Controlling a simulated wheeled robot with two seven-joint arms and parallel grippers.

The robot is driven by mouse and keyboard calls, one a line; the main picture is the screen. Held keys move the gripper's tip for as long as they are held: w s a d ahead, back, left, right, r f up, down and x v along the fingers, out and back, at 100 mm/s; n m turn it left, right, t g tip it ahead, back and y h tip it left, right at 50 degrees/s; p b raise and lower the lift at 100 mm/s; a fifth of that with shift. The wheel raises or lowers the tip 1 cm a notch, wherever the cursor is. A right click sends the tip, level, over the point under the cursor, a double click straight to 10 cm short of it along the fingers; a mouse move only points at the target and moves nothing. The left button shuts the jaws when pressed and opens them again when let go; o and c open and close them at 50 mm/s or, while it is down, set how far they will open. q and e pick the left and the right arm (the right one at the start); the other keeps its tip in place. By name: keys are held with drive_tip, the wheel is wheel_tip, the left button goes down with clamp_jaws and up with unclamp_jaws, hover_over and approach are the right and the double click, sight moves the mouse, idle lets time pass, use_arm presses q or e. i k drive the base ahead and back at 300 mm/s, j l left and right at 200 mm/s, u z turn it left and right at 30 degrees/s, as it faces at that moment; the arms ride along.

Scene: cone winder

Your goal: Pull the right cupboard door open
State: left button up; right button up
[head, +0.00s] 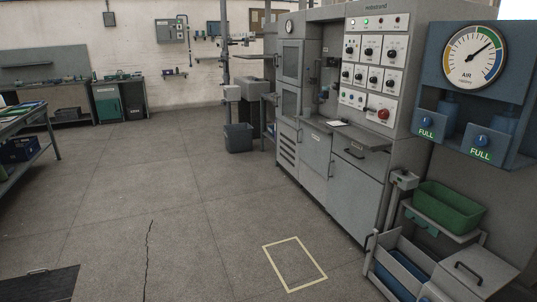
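The grey cone winder machine (345,30) stands at the right. Below its worktop are two grey cupboard doors side by side. The right cupboard door (352,200) is the larger one in view and looks flush with the front, shut. The left cupboard door (315,155) also looks shut. Neither of my grippers is in view.
A yellow floor rectangle (295,243) lies in front of the right door. Drawers and a green bin (449,206) stand to its right. A dark bin (238,138) stands farther back. The floor (190,210) in front is mostly clear; a dark mat (40,284) lies lower left.

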sight(354, 198)
drive_tip(key=i, duration=2.4)
